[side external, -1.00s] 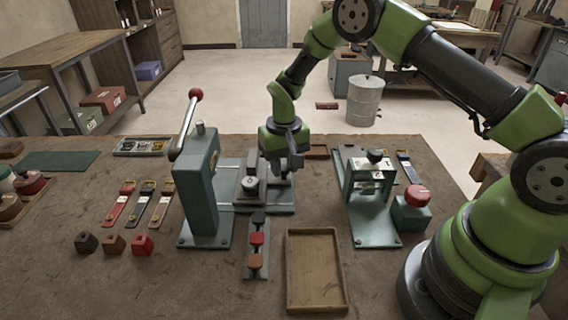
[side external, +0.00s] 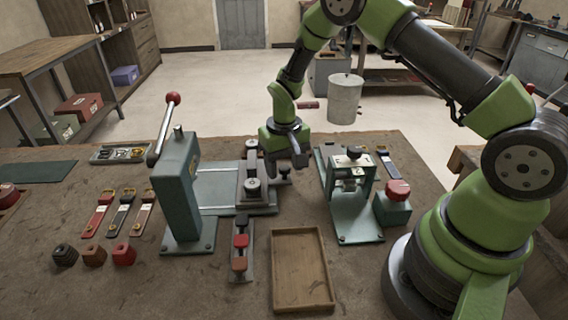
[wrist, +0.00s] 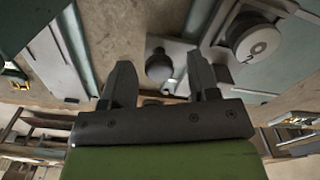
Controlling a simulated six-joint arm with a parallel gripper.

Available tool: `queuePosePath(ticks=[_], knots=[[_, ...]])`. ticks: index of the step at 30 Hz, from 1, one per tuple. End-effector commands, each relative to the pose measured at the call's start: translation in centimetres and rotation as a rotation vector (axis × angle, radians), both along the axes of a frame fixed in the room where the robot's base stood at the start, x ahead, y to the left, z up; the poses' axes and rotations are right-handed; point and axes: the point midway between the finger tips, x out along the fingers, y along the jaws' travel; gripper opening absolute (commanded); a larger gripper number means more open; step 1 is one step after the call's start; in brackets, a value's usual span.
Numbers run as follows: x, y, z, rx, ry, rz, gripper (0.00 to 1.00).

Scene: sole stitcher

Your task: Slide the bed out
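The bed (side external: 262,207) is a dark grey carriage with round pale-topped fittings. It sits at the right end of the pale rails (side external: 222,178), clear of the teal lever press (side external: 180,195). A dark round knob (side external: 284,171) stands at the bed's right side. My gripper (side external: 299,160) is low beside that knob, at the bed's right. In the wrist view the knob (wrist: 158,66) shows between my two spread fingers (wrist: 160,82), with gaps on both sides. A round fitting of the bed (wrist: 256,40) shows at upper right there. Whether a finger touches the knob is hidden.
A second teal fixture (side external: 350,195) and a red-buttoned box (side external: 392,205) stand to the right. Straps (side external: 122,212) lie at left.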

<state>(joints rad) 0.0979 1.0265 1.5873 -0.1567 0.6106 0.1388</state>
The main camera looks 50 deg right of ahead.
Motion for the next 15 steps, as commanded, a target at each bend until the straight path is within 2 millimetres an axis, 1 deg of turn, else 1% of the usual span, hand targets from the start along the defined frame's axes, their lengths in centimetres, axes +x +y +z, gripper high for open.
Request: queuePosePath(ticks=[4,7,15], knots=[[0.0,0.0,0.3,0.0,-0.001,0.0,0.55],[0.1,0.0,1.4,0.0,-0.002,-0.001,0.55],[0.1,0.0,6.7,0.0,-0.005,0.0,0.55]])
